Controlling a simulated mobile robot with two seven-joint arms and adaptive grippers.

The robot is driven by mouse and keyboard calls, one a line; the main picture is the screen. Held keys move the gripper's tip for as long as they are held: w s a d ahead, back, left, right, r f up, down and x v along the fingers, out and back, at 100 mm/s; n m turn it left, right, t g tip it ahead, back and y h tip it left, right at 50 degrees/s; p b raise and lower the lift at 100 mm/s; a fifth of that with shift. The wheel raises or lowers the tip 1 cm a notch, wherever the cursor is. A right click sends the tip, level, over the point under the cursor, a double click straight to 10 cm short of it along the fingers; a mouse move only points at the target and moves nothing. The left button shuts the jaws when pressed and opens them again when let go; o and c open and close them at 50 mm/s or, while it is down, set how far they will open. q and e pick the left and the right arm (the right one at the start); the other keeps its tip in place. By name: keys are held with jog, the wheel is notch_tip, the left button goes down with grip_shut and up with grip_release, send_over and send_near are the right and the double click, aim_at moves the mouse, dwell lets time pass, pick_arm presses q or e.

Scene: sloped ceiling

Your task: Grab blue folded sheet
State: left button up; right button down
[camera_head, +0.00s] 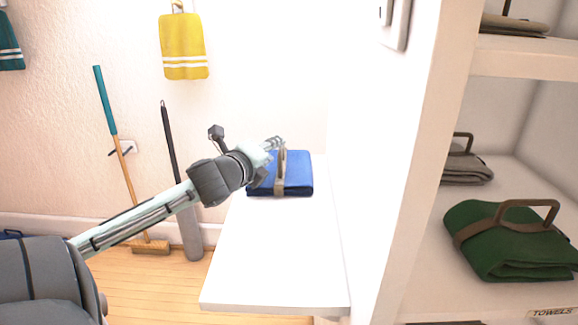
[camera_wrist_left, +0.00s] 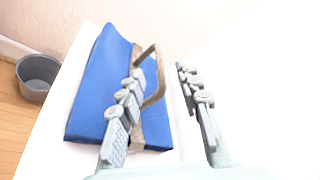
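The blue folded sheet (camera_head: 298,175) lies on a white shelf board with a tan strap around it. The strap has a raised loop handle (camera_wrist_left: 155,78). My left gripper (camera_head: 276,144) is over the sheet at its handle. In the left wrist view the gripper (camera_wrist_left: 162,74) is open, its two fingers apart. The left finger overlaps the sheet (camera_wrist_left: 98,85) and strap in the picture, and the handle loop shows between the fingers. I cannot tell whether a finger touches the handle. My right gripper is not in view.
The white board (camera_head: 275,275) is bare in front of the sheet. A white shelf unit at the right holds a green folded bundle (camera_head: 512,248) and a grey one (camera_head: 465,168). A broom (camera_head: 120,150) leans on the left wall, with a yellow towel (camera_head: 183,47) hanging nearby.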

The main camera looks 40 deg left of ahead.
pick_arm(q)
jog(key=x, duration=0.6)
jog(key=shift+w+f, duration=0.1)
jog(key=shift+w, duration=0.1)
jog(key=shift+c, duration=0.3)
grip_shut()
